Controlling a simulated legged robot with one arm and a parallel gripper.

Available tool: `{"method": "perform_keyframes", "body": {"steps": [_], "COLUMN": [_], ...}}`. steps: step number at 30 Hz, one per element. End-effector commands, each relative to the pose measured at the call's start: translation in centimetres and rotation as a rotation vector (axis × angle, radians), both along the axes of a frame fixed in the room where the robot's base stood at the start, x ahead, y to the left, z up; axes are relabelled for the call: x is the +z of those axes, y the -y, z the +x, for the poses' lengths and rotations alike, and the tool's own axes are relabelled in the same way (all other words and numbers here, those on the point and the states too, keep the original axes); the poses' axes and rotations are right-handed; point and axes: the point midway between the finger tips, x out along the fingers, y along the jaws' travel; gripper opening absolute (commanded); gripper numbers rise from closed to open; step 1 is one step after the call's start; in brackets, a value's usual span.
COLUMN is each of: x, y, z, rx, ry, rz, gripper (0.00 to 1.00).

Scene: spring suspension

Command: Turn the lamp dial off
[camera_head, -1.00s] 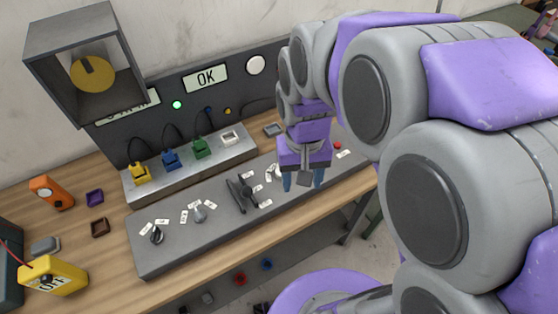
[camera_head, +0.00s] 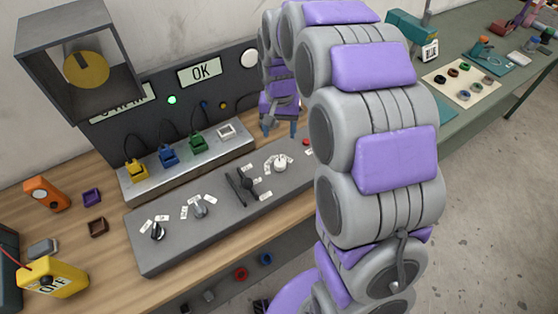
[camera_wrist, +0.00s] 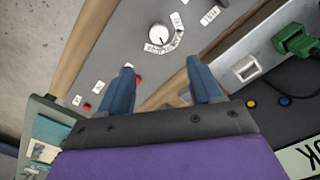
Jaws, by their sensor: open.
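A grey control panel (camera_head: 150,258) on the wooden bench carries several knobs with small white labels. A round white dial (camera_head: 280,163) sits on its right part, and also shows in the wrist view (camera_wrist: 160,36) inside an arc of labels too small to read surely. A black knob (camera_head: 157,232), a grey knob (camera_head: 199,208) and a black lever (camera_head: 240,186) stand to its left. I cannot tell for sure which one is the lamp dial. My gripper (camera_head: 280,127) is open and empty behind the white dial, apart from it; its two blue fingers (camera_wrist: 161,75) show in the wrist view.
Red buttons (camera_wrist: 92,96) sit by the panel's end. Behind the panel stand a metal strip (camera_head: 135,192) with coloured plugs and an upright board with an OK display (camera_head: 202,74) and a round white lamp (camera_head: 249,59). A yellow box (camera_head: 55,277) stands at left.

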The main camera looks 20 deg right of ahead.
Motion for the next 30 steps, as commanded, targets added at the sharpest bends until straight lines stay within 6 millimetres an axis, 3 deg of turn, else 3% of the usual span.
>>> {"method": "perform_keyframes", "body": {"steps": [9, 18, 24, 30], "x": [-6.7, -12.0, -14.1, -14.6], "y": [-0.1, -0.1, 0.0, 0.0], "z": [-0.1, 0.0, 0.0, 0.0], "rx": [0.000, 0.000, 0.001, 0.001], "ry": [-0.006, 0.001, 0.000, 0.001], "rz": [-0.001, -0.001, -0.001, -0.001], "gripper": [0.65, 0.65, 0.65, 0.65]}}
